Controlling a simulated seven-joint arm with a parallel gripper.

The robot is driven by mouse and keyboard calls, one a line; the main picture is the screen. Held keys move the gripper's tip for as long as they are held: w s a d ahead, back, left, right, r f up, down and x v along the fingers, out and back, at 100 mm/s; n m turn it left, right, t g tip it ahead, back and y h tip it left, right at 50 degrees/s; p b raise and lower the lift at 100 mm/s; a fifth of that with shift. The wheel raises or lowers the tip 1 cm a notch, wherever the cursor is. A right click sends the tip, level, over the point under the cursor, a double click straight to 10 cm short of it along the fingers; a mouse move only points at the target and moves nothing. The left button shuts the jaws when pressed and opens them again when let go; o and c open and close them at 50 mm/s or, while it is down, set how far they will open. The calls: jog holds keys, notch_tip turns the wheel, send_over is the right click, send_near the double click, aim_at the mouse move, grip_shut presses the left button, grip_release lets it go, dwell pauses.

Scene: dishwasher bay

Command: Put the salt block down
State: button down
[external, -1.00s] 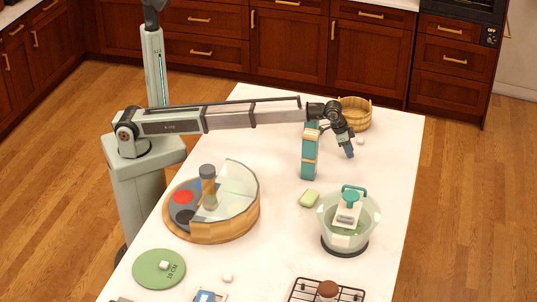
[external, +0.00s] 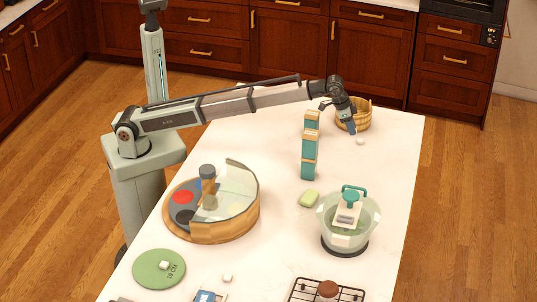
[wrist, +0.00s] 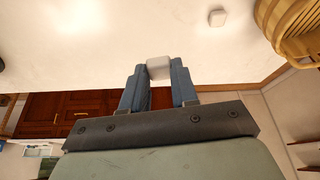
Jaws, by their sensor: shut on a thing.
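My gripper (wrist: 158,75) is shut on a small white block, the salt block (wrist: 158,67), which sits between the two blue fingertips in the wrist view. In the external view my gripper (external: 353,130) is over the far right part of the white table, beside the wooden basket. The held block cannot be made out there. A second white block (wrist: 217,18) lies on the table near the basket; it also shows in the external view (external: 360,142), just below my gripper.
The wooden basket (external: 362,118) stands close by my gripper. Teal and tan upright boxes (external: 309,160) stand to its left. The table's right strip (external: 395,170) is clear.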

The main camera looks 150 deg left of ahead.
notch_tip(320, 180, up, 3)
jog(key=shift+r, duration=0.15)
jog(key=w+d, duration=0.8)
jog(key=d, duration=0.7)
jog(key=w+d+m, duration=0.1)
jog(key=w+d, duration=0.8)
jog(key=d, duration=0.6)
jog(key=w+d, duration=0.8)
jog(key=d, duration=0.7)
jog(key=m, duration=0.1)
send_over(153, 269)
jog(key=s, duration=0.1)
notch_tip(153, 269, down, 5)
jog(key=shift+t+h, duration=0.3)
jog(key=shift+s+d+f, duration=0.1)
jog(key=shift+d+f, duration=0.05)
jog(key=shift+f, duration=1.5)
jog(key=shift+w+d+f, duration=0.1)
jog(key=shift+d+f, duration=0.05)
jog(key=shift+f, duration=1.5)
jog(key=shift+s+d+f, duration=0.1)
jog(key=shift+d+f, duration=0.05)
jog(key=shift+f, duration=1.5)
jog(key=shift+f, duration=0.1)
